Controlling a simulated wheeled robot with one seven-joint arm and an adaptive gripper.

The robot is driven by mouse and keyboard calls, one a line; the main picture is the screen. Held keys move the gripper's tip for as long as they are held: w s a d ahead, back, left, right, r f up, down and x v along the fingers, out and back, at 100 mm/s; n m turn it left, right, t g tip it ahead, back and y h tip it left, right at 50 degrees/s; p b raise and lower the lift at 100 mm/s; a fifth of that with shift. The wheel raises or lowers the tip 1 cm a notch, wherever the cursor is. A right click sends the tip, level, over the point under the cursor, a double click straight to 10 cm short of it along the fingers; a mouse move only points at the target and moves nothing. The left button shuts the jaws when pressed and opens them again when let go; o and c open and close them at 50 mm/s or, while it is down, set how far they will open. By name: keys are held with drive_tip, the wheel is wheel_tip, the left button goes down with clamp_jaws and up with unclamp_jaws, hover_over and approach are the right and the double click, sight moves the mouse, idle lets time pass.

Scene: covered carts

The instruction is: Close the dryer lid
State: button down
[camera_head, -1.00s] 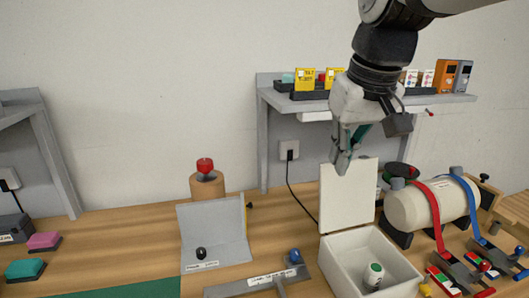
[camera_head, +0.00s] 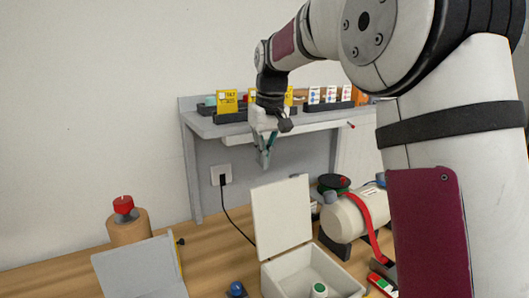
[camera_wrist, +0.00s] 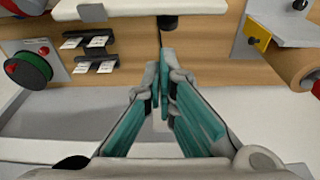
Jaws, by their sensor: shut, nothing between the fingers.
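The dryer is a white open box (camera_head: 268,284) on the wooden bench, low in the head view. Its flat white lid (camera_head: 282,218) stands upright at the back of the box, open. A green-capped white vial (camera_head: 319,290) is inside the box. My gripper (camera_head: 266,165) is shut and empty, just above the lid's top edge in the picture and apparently behind it. In the wrist view my gripper (camera_wrist: 164,58) shows its teal fingers together with nothing between them. A white panel at that view's top edge is probably part of the dryer.
A grey shelf (camera_head: 232,128) with small boxes stands behind my gripper. A white cylinder (camera_head: 350,215) with a red strap is right of the lid. A grey angled panel (camera_head: 135,268) and a cork cylinder (camera_head: 128,228) are at left. A wall outlet (camera_head: 221,175) has a black cord.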

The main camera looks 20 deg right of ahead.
wheel_tip(320, 180, down, 6)
drive_tip(key=w, duration=0.1)
drive_tip(key=shift+a, duration=0.15)
idle(0.4)
